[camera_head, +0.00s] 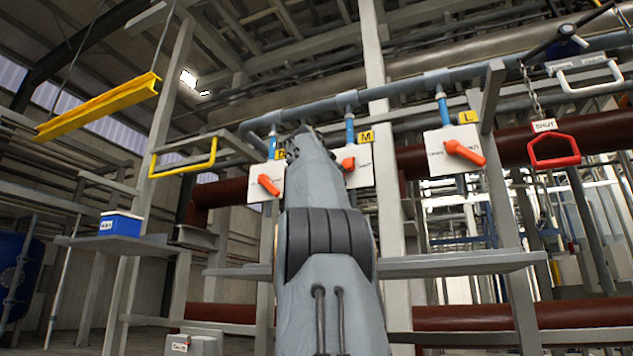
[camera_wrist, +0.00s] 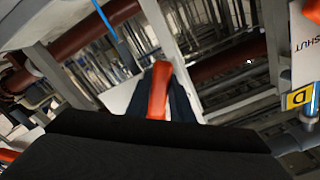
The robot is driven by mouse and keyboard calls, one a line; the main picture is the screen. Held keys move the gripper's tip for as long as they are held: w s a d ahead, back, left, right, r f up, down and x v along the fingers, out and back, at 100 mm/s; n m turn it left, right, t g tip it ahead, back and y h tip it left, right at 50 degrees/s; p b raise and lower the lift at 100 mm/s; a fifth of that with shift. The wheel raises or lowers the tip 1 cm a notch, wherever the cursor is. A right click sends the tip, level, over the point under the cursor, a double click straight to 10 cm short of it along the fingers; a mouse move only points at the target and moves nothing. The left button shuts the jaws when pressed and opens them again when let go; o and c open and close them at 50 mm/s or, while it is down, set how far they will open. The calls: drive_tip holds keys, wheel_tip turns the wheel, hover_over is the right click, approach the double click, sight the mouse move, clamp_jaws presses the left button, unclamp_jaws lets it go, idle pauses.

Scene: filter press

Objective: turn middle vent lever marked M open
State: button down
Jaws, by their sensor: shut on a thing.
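The middle vent's white plate (camera_head: 359,170) hangs under a blue pipe stub, with a yellow M tag (camera_head: 366,137) at its upper right. Its orange lever (camera_head: 348,163) shows only in part beside my arm, so its full angle is hidden. In the wrist view, an orange lever (camera_wrist: 160,88) stands between the dark fingers of my gripper (camera_wrist: 165,105), which is shut on it. My arm hides the gripper in the head view.
Left of M is another orange lever (camera_head: 268,185); on the right is the lever marked L (camera_head: 464,152). A red handle (camera_head: 554,150) hangs on a chain farther right. A yellow bar handle (camera_head: 184,160) and a grey crossbeam (camera_head: 460,263) stand near my arm.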

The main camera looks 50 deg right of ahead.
drive_tip(key=shift+w+a+r+m, duration=0.1)
drive_tip(key=shift+w+r+m, duration=0.25)
drive_tip(key=shift+m, duration=0.65)
drive_tip(key=c, duration=1.6)
unclamp_jaws()
drive_tip(key=shift+o, duration=0.2)
drive_tip(key=b+v, duration=0.3)
drive_tip(key=v, duration=0.4)
drive_tip(key=shift+a+b, duration=0.35)
drive_tip(key=shift+a, duration=0.05)
drive_tip(key=shift+s, duration=0.1)
